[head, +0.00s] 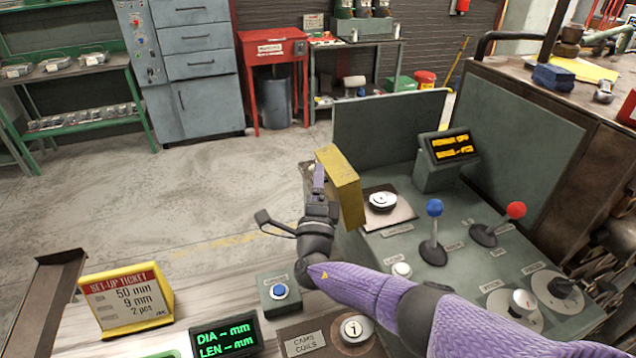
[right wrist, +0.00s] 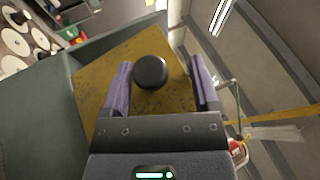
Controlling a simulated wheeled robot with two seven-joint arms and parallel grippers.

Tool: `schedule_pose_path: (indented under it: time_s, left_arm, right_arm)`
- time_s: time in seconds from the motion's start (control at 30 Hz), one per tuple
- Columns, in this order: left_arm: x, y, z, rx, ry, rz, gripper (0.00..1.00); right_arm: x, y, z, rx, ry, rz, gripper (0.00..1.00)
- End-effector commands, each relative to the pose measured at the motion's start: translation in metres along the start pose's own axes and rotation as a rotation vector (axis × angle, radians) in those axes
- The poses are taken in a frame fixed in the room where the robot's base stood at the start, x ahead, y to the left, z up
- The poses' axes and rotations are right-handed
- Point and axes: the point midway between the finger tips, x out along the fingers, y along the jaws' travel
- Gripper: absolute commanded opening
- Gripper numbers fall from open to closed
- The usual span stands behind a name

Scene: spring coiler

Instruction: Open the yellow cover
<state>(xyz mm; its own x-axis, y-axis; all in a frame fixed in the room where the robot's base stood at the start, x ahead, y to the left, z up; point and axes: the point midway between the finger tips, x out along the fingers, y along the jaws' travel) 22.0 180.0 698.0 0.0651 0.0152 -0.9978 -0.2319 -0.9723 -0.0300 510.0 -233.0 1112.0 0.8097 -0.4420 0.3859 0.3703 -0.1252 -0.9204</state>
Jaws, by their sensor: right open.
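The yellow cover (head: 346,190) stands steeply upright at the left edge of the grey-green console, beside a plate with a round metal part (head: 382,200) that shows uncovered. My right gripper (head: 318,180) is at the cover's left side, partly hidden behind it in the head view. In the right wrist view the cover's yellow face (right wrist: 105,85) fills the space ahead. Its round black knob (right wrist: 150,72) lies between my two open fingers, with a gap on either side. My left gripper is not in view.
The console carries a blue-knobbed lever (head: 435,208), a red-knobbed lever (head: 515,211) and a small display (head: 450,147). A blue button box (head: 279,292) and a yellow set-up ticket stand (head: 127,299) are at the front. Open floor (head: 220,195) lies left of the console.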

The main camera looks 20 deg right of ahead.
Motion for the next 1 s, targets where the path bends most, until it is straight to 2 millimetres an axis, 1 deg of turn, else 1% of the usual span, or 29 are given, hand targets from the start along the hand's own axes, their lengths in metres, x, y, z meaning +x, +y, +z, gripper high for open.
schedule_pose_path:
  time_s: [0.07,0.17,0.3,0.4,0.5,0.63,0.83,0.87,0.9,0.93,0.97,1.0]
  left_arm:
    - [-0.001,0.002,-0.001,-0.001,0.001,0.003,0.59]
    - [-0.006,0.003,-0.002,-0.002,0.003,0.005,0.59]
    - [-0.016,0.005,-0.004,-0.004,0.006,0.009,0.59]
    - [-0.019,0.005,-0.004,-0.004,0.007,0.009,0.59]
    - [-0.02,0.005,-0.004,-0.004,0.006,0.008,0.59]
    - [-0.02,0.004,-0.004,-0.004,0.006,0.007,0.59]
    - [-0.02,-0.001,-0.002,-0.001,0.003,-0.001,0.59]
    - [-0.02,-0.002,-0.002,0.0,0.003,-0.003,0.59]
    - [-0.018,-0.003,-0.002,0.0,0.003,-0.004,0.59]
    - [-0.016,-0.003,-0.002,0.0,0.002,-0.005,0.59]
    - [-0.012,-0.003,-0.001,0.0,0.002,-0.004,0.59]
    - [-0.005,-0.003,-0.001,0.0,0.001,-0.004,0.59]
  right_arm:
    - [-0.001,0.0,0.0,0.0,0.0,0.0,0.78]
    - [-0.013,-0.001,0.0,0.0,-0.002,0.003,0.78]
    - [-0.049,-0.002,0.0,0.001,-0.001,0.005,0.78]
    - [-0.073,-0.001,0.0,0.001,0.0,0.004,0.78]
    - [-0.09,0.0,0.0,0.0,0.0,0.003,0.78]
    - [-0.099,0.0,0.0,-0.001,0.001,0.001,0.78]
    - [-0.1,0.0,0.0,0.0,0.001,0.0,0.78]
    - [-0.1,0.0,0.0,0.002,0.001,0.0,0.71]
    - [-0.1,0.002,-0.001,0.025,0.004,0.006,0.63]
    - [-0.101,0.005,-0.002,0.066,0.01,0.017,0.56]
    - [-0.102,0.009,-0.004,0.138,0.019,0.034,0.5]
    - [-0.103,0.016,-0.009,0.288,0.045,0.065,0.41]
